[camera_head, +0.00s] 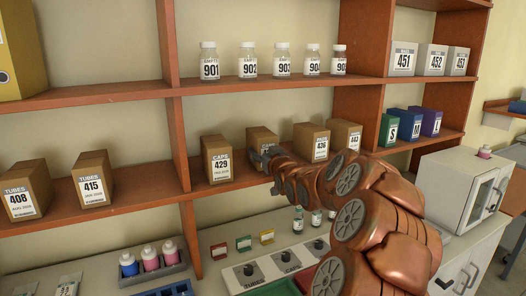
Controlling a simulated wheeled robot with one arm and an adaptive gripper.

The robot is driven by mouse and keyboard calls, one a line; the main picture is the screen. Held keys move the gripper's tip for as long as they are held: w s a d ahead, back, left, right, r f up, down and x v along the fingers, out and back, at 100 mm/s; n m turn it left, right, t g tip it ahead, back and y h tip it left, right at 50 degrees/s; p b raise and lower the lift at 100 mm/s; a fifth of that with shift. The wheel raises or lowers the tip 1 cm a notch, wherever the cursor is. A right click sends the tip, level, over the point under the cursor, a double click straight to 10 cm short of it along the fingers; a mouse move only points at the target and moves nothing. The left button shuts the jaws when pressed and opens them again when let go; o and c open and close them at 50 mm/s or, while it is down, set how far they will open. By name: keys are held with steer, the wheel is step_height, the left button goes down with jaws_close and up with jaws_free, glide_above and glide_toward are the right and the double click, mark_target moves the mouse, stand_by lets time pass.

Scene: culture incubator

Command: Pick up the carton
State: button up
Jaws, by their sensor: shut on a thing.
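Several brown cartons with white number labels stand on the middle wooden shelf. My gripper (268,158) is at the front of one carton (262,138) between carton 429 (217,159) and carton 436 (311,142). The gripper is shut on this carton, and its fingers and my copper arm cover its lower part and most of its label. Whether the carton still touches the shelf board cannot be told. Carton 443 (345,133) stands at the right. Cartons 415 (93,178) and 408 (27,190) stand in the left bay.
Wooden uprights (175,115) divide the bays. Bottles labelled 901 (209,62) and onward stand on the shelf above. Below, the counter holds a tray of bottles (152,264) and a knob panel (270,268). A white incubator (462,187) stands at the right.

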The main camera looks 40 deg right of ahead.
mark_target(263, 142)
steer(key=shift+r+b, duration=0.7)
steer(key=shift+r, duration=0.9)
steer(key=s, duration=0.4)
steer(key=s+r, duration=0.1)
steer(key=s, duration=0.4)
steer(key=s+r, duration=0.1)
steer(key=s, duration=0.3)
steer(key=shift+s+d+p, duration=0.3)
steer(key=shift+p, duration=0.1)
steer(key=shift+s+d+p, duration=0.2)
steer(key=shift+s+p, duration=0.3)
steer(key=shift+p, duration=0.35)
steer(key=shift+c, duration=0.2)
steer(key=shift+s+a+p, duration=0.1)
steer(key=shift+s+p, duration=0.55)
steer(key=shift+p, duration=0.25)
